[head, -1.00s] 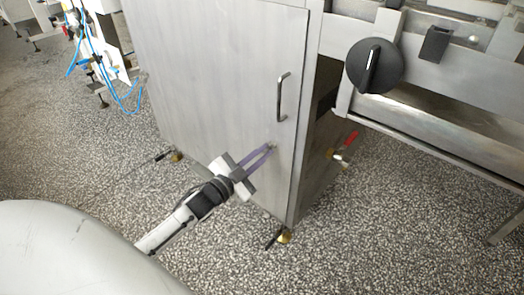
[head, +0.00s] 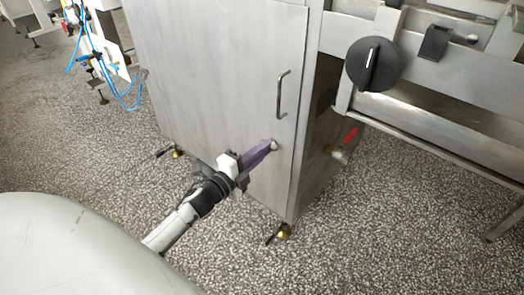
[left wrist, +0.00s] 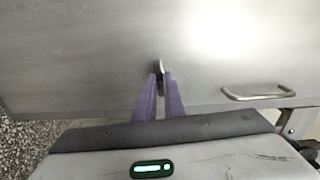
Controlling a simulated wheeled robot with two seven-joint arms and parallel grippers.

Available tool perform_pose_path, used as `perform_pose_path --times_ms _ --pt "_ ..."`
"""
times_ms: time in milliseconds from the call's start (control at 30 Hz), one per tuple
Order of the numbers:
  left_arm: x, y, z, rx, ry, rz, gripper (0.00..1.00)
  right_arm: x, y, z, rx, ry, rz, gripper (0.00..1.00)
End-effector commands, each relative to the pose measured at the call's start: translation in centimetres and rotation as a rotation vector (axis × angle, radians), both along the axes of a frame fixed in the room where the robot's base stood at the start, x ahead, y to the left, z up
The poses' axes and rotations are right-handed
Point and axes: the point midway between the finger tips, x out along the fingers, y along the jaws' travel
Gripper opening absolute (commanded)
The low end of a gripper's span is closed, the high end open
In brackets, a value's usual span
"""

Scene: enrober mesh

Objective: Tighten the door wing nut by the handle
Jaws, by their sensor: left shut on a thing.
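The door wing nut (head: 274,143) is a small metal piece on the grey cabinet door (head: 220,80), below the handle (head: 282,94). It also shows in the left wrist view (left wrist: 158,67), mostly between the fingertips. My left gripper (head: 270,146) has purple fingers reaching the door from the lower left. In the left wrist view its fingers (left wrist: 160,82) are closed on the wing nut, which hides part of it. The door looks closed against the cabinet. The handle also shows to the right in the left wrist view (left wrist: 257,93). My right gripper is in neither view.
A black rotary knob (head: 374,63) sits on the machine frame at the upper right. A red-handled valve (head: 348,142) sticks out beside the cabinet's right side. Blue hoses (head: 112,98) hang at the upper left. The speckled floor is open in front.

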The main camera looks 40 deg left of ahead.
Motion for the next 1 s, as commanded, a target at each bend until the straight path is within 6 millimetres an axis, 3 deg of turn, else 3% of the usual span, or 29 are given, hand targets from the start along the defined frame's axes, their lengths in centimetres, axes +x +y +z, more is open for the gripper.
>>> perform_pose_path --times_ms 767,800,867,1000 --pt "-0.01 -0.01 -0.01 0.102 -0.007 0.0 0.0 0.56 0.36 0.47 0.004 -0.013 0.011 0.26" --pt "-0.01 -0.01 -0.01 0.103 -0.007 0.0 0.16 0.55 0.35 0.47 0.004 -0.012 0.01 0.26" --pt "-0.01 -0.01 -0.01 0.102 -0.007 0.0 0.26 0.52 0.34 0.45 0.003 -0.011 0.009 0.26" --pt "-0.01 0.0 0.0 0.1 -0.008 0.0 0.28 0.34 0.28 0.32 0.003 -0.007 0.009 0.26"
